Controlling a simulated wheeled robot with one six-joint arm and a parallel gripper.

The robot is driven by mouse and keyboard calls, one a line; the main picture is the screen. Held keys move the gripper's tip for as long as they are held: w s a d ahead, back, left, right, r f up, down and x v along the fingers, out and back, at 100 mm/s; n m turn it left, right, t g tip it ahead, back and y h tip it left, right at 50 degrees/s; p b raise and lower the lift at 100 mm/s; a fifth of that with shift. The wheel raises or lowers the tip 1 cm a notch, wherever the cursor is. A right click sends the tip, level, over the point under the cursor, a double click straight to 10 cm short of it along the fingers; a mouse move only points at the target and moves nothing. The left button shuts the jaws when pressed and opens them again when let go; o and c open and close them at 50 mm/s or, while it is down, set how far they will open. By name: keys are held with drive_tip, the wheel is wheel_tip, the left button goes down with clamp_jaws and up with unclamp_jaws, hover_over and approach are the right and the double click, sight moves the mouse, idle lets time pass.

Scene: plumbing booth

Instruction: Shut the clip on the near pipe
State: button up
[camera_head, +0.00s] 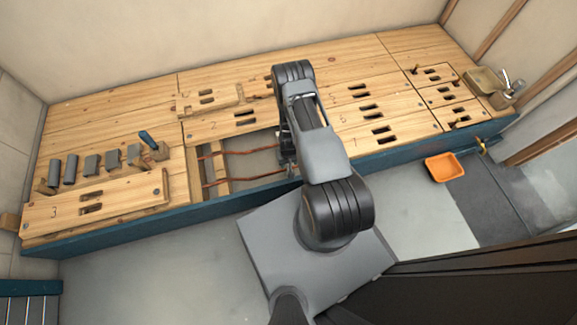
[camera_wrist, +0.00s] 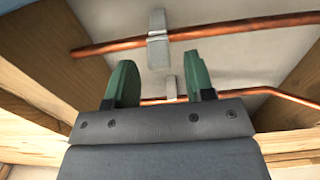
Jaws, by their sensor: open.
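Two copper pipes cross the open floor bay. In the head view the near pipe (camera_head: 240,180) runs along the bay's front side and the other pipe (camera_head: 235,152) lies behind it. In the wrist view a thick-looking pipe (camera_wrist: 230,30) carries a grey clip (camera_wrist: 158,52), part of which sticks up past the pipe. A second, smaller-looking pipe (camera_wrist: 240,94) carries a small grey clip (camera_wrist: 171,88). I cannot tell surely which is the near pipe, or whether either clip is shut. My gripper (camera_wrist: 160,75) is open and empty, its green fingers either side of the small clip in the picture.
Wooden joists (camera_wrist: 45,60) flank the bay in the wrist view. An orange tray (camera_head: 444,167) sits on the floor to the right.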

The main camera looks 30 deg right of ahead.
drive_tip(key=shift+f+b, duration=0.3)
drive_tip(key=shift+f, duration=0.7)
